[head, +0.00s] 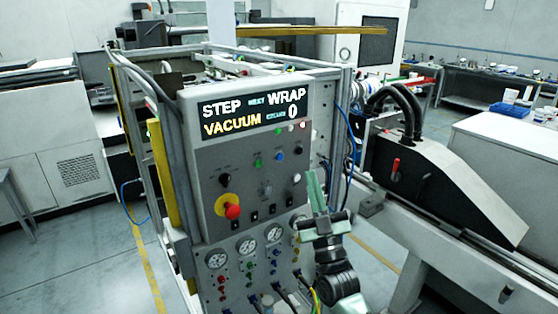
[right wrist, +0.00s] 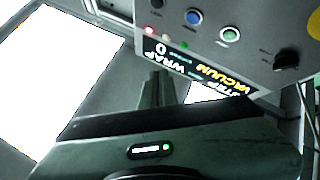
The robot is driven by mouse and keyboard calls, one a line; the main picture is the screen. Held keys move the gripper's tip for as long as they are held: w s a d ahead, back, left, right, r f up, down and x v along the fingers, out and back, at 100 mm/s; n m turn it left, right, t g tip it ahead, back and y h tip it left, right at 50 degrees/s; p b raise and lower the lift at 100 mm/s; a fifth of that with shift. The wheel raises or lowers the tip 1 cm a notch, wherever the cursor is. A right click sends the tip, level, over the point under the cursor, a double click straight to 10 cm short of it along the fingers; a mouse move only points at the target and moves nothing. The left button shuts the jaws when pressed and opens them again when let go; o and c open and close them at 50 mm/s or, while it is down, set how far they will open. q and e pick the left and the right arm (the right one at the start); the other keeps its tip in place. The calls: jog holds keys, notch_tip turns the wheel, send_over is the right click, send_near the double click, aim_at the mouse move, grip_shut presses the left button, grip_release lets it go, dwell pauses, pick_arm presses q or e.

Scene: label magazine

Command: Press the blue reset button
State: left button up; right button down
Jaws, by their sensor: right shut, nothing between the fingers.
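The blue reset button (head: 278,157) is on the grey control panel (head: 250,185), between a green button (head: 258,163) and a dark button (head: 299,151). In the right wrist view the blue button (right wrist: 194,17) shows near the top edge, with the panel upside down. My right gripper (head: 313,178) is in front of the panel's right side, below and right of the blue button, fingers pointing up. Its fingers are together and empty; they also show in the right wrist view (right wrist: 155,82). They look apart from the button. My left gripper is in neither view.
The display (head: 254,114) reads STEP, WRAP, VACUUM and 0. A red mushroom knob (head: 232,211) on yellow sticks out at lower left. Several gauges (head: 246,247) and small valves are lower down. A sloped machine cover (head: 440,185) stands at right.

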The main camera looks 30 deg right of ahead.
aim_at(280, 157)
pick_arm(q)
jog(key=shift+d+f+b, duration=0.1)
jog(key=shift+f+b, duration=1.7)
pick_arm(e)
jog(key=shift+w+a, duration=0.2)
jog(key=shift+w, duration=2.05)
jog(key=shift+w+a, duration=0.2)
jog(key=shift+w, duration=2)
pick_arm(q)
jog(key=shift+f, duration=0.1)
pick_arm(e)
jog(key=shift+w+f, duration=0.1)
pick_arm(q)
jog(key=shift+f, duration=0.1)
pick_arm(e)
jog(key=shift+w, duration=0.3)
pick_arm(q)
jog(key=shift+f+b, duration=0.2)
jog(key=shift+b, duration=0.2)
pick_arm(e)
jog(key=shift+w, duration=0.35)
pick_arm(q)
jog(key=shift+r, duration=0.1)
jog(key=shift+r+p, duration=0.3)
jog(key=shift+p, duration=0.1)
pick_arm(e)
jog(key=shift+s, duration=0.8)
